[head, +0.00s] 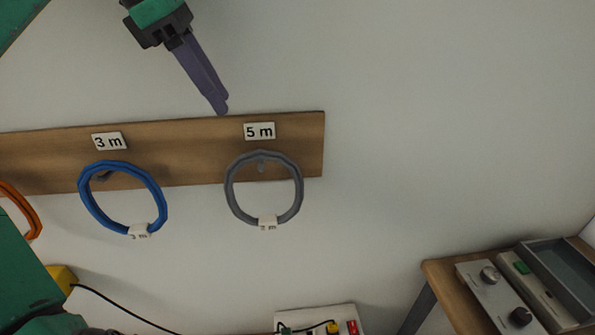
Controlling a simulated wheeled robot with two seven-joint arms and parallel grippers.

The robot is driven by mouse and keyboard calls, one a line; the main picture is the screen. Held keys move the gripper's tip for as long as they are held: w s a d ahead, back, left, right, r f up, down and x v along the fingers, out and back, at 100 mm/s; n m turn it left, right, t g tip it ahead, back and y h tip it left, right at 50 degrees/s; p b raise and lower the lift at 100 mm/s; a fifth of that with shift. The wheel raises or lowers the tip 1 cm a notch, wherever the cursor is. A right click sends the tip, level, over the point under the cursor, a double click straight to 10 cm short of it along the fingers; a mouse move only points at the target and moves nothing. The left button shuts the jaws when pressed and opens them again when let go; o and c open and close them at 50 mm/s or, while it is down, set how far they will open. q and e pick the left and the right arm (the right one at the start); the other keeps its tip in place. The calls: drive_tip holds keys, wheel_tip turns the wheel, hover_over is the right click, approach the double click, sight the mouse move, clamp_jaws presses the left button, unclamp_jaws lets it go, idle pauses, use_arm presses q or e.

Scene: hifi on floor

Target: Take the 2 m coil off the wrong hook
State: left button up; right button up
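A grey cable coil (231,192) hangs on a hook under the "5 m" label (259,131), near the right end of a wooden hook board (200,155). The fingers overlap, hiding any gap. My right gripper is out of view.
An orange coil (26,213) is cut off at the left edge. A wooden table (442,290) with electronic units stands at lower right. A power strip (313,319) and a black cable (120,308) lie below. The wall right of the board is clear.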

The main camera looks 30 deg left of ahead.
use_arm(q)
approach(240, 161)
wheel_tip(240, 161, down, 3)
drive_tip(key=d, duration=0.1)
drive_tip(key=w+f, duration=0.1)
drive_tip(key=w+f+p, duration=0.1)
drive_tip(key=shift+w+d+f, duration=0.2)
drive_tip(key=shift+d+f, duration=0.1)
drive_tip(key=shift+f, duration=0.1)
drive_tip(key=x, duration=0.2)
drive_tip(key=p+x, duration=0.1)
drive_tip(key=x, duration=0.1)
drive_tip(key=shift+w+a+f, duration=0.1)
drive_tip(key=shift+a+f, duration=0.05)
drive_tip(key=shift+a, duration=0.05)
drive_tip(key=shift+s+f, duration=0.1)
drive_tip(key=shift+s, duration=0.15)
drive_tip(key=shift+c, duration=1.2)
drive_tip(key=shift+w, duration=0.1)
clamp_jaws()
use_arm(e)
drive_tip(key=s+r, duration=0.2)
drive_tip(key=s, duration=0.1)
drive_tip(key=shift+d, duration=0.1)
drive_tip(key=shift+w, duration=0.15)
